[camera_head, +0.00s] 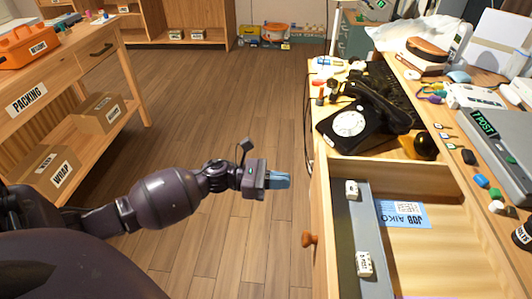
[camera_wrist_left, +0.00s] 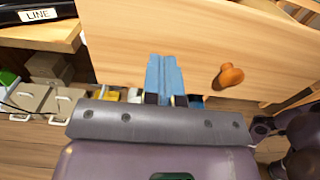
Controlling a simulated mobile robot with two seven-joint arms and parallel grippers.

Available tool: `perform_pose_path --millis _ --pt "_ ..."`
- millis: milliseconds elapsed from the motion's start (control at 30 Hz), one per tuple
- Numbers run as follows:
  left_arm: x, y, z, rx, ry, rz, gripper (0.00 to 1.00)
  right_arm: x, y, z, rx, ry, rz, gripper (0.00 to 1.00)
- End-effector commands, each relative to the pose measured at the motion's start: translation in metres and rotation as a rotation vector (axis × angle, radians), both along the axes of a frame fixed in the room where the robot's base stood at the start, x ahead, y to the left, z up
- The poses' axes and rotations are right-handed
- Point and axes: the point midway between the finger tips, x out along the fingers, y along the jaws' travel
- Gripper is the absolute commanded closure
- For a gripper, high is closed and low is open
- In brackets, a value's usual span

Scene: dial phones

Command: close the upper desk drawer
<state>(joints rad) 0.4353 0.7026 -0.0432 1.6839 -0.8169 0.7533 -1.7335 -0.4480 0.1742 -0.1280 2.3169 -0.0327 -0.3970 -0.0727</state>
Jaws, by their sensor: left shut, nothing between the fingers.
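The upper desk drawer (camera_head: 321,215) stands pulled out at the right in the head view, with its wooden front facing left. Its round orange-brown knob (camera_head: 310,239) sticks out from that front. My left gripper (camera_head: 280,181), with blue fingers, is shut and empty. It is left of the drawer front, farther up the picture than the knob. In the left wrist view, the gripper's blue fingertips (camera_wrist_left: 165,70) overlap the lower part of the drawer front (camera_wrist_left: 180,30), with the knob (camera_wrist_left: 229,76) to their right. I cannot tell if they touch it. My right gripper is out of view.
The drawer holds a grey divider strip (camera_head: 350,225) and a blue card (camera_head: 404,214). A black dial phone (camera_head: 370,115) stands on the desk behind it. A packing bench (camera_head: 110,50) with boxes is at the left. Wooden floor (camera_head: 240,100) lies clear between.

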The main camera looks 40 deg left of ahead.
Motion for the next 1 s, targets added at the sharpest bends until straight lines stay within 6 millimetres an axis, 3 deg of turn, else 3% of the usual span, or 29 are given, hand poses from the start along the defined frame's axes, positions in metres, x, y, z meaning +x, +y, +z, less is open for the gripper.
perform_pose_path --millis 200,400,1000 --pt "0.021 -0.031 -0.001 -0.001 0.002 -0.001 1.0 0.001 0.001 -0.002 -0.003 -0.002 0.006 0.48" --pt "0.032 -0.048 -0.001 -0.002 0.002 -0.001 1.0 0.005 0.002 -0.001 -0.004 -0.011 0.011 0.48" --pt "0.037 -0.055 0.0 -0.003 0.002 0.001 1.0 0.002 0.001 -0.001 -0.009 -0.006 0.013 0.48"
